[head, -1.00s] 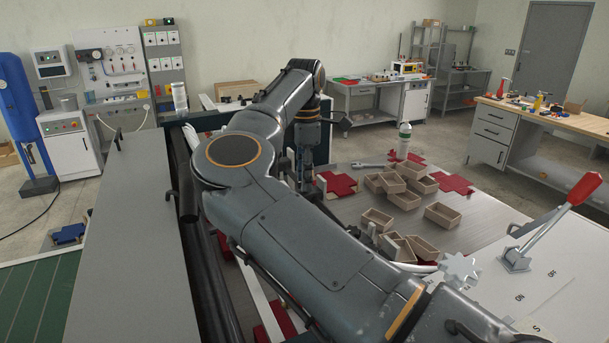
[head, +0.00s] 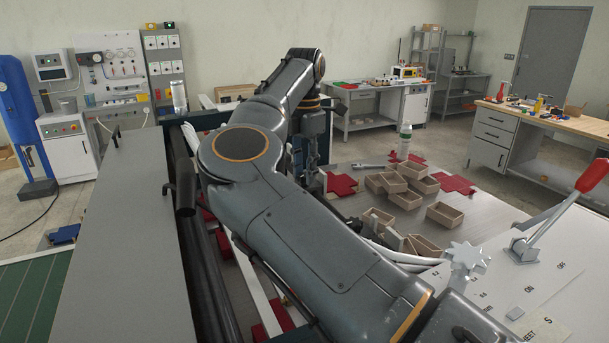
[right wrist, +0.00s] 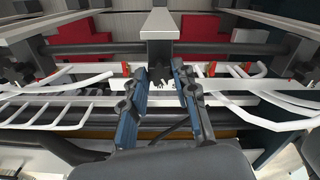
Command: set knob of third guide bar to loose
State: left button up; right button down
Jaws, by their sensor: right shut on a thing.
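My right gripper (right wrist: 163,84) is shut on a small dark knob (right wrist: 162,83), which is mostly hidden between the blue-and-black fingers in the right wrist view. A pale grey bar end (right wrist: 160,24) comes down just beyond the fingertips. In the head view my right gripper (head: 311,183) hangs down over the machine's far part, largely behind my own arm, and the knob is hidden there. The knob's setting cannot be read. My left gripper is not in view.
White wire rails (right wrist: 60,112) lie close on both sides of the fingers, with a dark crossbar (right wrist: 225,48) beyond. Dark star knobs (right wrist: 302,73) sit at the sides. Cardboard trays (head: 445,214) lie on the table (head: 345,206), near a red-handled lever (head: 545,225).

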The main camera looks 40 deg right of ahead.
jog(key=n+b, duration=0.2)
jog(key=n, duration=0.4)
jog(key=shift+f+n+b, duration=0.1)
jog(key=shift+n+b, duration=0.2)
jog(key=n+b, duration=0.1)
jog(key=n, duration=0.2)
jog(key=shift+n+b, duration=0.6)
jog(key=shift+n, duration=1.1)
jog(key=c, duration=1)
grip_release()
